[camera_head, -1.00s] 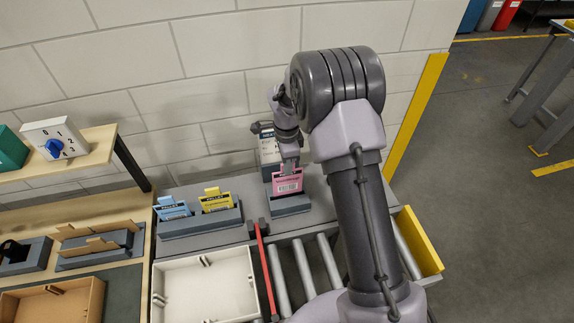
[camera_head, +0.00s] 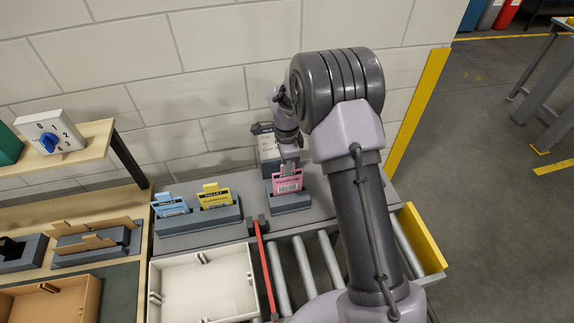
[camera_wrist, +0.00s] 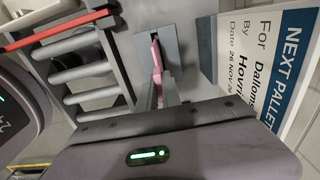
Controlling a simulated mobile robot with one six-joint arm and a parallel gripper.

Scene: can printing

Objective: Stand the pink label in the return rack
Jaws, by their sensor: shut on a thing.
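The pink label (camera_head: 287,183) stands roughly upright at a small grey rack (camera_head: 291,202) on the grey bench, its lower edge at the rack's slot. My gripper (camera_head: 289,165) is above it, shut on the label's top tab. In the wrist view the pink label (camera_wrist: 157,57) shows edge-on between the fingers of my gripper (camera_wrist: 160,90), over the grey rack (camera_wrist: 145,45). Whether the label rests on the slot's bottom is hidden.
A wider grey rack (camera_head: 198,222) to the left holds a blue label (camera_head: 170,206) and a yellow label (camera_head: 214,197). A "NEXT PALLET" sign (camera_wrist: 270,60) stands close behind. A red bar (camera_head: 264,265), rollers (camera_head: 304,268) and a white tray (camera_head: 203,287) lie in front.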

